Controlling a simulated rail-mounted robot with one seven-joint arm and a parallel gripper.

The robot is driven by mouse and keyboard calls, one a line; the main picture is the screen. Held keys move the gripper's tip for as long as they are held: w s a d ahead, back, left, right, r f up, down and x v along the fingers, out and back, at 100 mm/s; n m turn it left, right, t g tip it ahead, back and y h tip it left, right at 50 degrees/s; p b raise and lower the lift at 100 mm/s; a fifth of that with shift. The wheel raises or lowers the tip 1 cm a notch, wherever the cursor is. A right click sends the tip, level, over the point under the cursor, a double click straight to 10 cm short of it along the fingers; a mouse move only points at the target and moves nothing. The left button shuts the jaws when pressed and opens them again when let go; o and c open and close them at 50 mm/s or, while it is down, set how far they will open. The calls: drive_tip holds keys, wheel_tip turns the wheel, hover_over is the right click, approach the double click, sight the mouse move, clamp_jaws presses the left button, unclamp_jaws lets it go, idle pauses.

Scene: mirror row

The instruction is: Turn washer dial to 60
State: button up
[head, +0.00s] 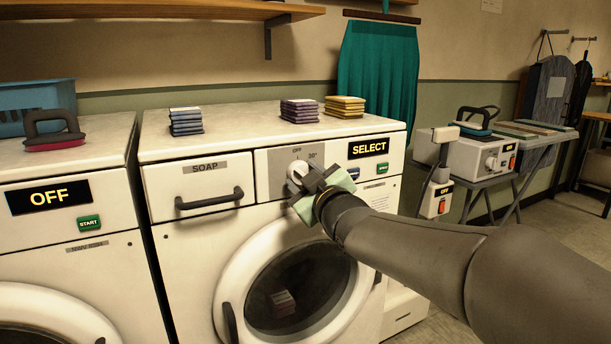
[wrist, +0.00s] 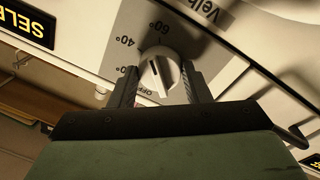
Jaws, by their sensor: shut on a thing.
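The washer (head: 185,262) stands in the middle of the head view, with its round door shut and its display (head: 368,147) reading SELECT. Its white dial (head: 297,171) is on the grey panel, partly hidden by my gripper (head: 305,181). In the wrist view the dial (wrist: 160,70) sits between the two fingers of my gripper (wrist: 160,80), which is shut on it from both sides. Marks for 60°, 40° and OFF show around the dial. The dark line on the knob runs nearly along the picture's vertical, with one end near OFF; I cannot tell which end is the pointer.
A soap drawer (head: 202,182) with a dark handle is left of the dial. A green start button (head: 382,169) is right of it. Folded cloth stacks (head: 299,111) lie on top. Another washer (head: 75,250), showing OFF, stands left.

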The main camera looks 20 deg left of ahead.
drive_tip(key=shift+m+p, duration=0.4)
drive_tip(key=shift+m, duration=1.3)
drive_tip(key=o, duration=1)
drive_tip(key=p+v, duration=0.2)
drive_tip(key=v, duration=1)
